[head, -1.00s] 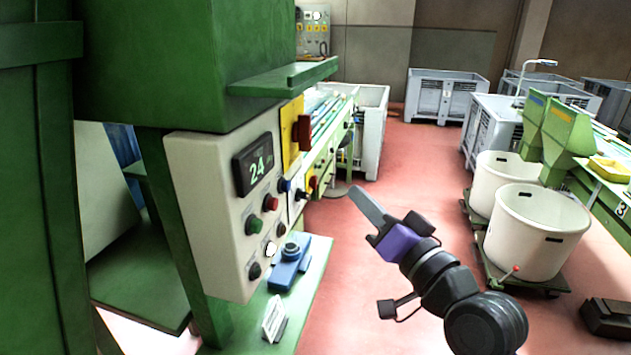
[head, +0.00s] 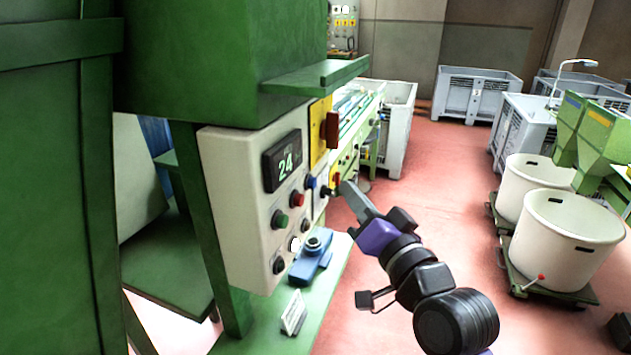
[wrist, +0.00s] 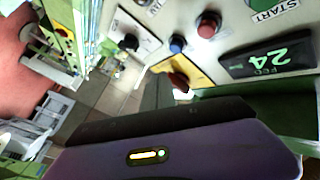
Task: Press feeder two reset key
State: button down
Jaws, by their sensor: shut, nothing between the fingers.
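A beige control panel (head: 235,200) on the green machine carries a lit display (head: 284,160) reading 24. Green (head: 280,219), red (head: 297,199) and blue (head: 310,181) buttons sit below and beside it, with black and white ones lower. The blue button (wrist: 178,45), the red button (wrist: 208,24) and a START label (wrist: 274,14) show in the wrist view. I cannot read a label naming a feeder two reset key. A second panel with a black knob (wrist: 129,42) adjoins. My gripper (head: 352,194) is shut and empty, apart from the panel, right of its buttons.
A yellow plate with a red handle (head: 332,130) stands beside the panel. A green ledge (head: 315,76) juts out above. A blue device (head: 312,258) and a small sign (head: 293,313) are on the green shelf below. White tubs (head: 567,238) stand right; red floor between is clear.

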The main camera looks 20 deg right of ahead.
jog(key=shift+w+a+p, duration=0.3)
jog(key=shift+w+a, duration=0.55)
jog(key=shift+a, duration=0.3)
dwell(1.3)
jog(key=shift+w+a, duration=0.25)
jog(key=shift+a, duration=0.05)
jog(key=shift+w+a+p, duration=0.25)
jog(key=shift+a+p, duration=0.05)
jog(key=shift+a, duration=0.05)
dwell(0.8)
dwell(0.4)
jog(key=shift+s+d, duration=0.5)
jog(key=shift+d, duration=0.15)
jog(key=shift+s+d, duration=0.75)
jog(key=shift+d, duration=0.3)
jog(key=shift+s+d, duration=0.75)
jog(key=shift+d, duration=0.25)
